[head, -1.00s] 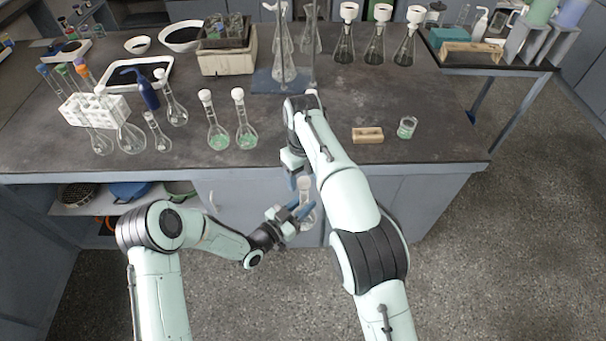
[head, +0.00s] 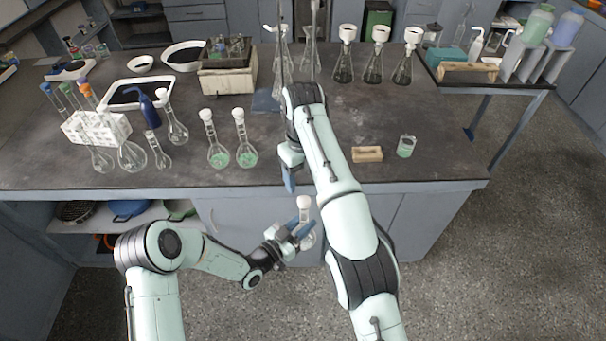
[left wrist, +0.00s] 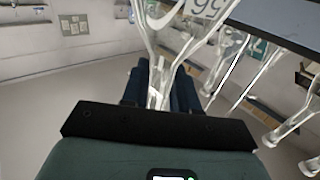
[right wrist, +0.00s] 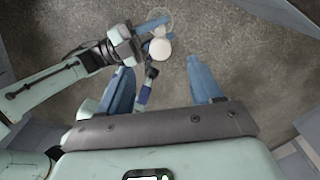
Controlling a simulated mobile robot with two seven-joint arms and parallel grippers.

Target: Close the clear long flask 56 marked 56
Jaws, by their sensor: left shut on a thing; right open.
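The clear long flask 56 (head: 309,240) is upright in my left gripper (head: 302,226), in front of the bench. Its marking shows upside down in the left wrist view (left wrist: 207,8), where the gripper is shut on the neck. A white stopper (head: 303,202) sits at the top of the neck; the right wrist view shows this stopper (right wrist: 160,49) from above, and how deep it sits is unclear. My right gripper (head: 289,186) is above the stopper, open and empty. In the right wrist view its fingers (right wrist: 163,80) are apart, with the stopper beyond their tips.
The bench (head: 320,165) edge is just behind the grippers. Two stoppered flasks with green liquid (head: 218,157) stand left of my right arm. A white rack (head: 95,128) and several flasks stand further left. A wooden block (head: 367,154) and a small beaker (head: 406,147) lie to the right.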

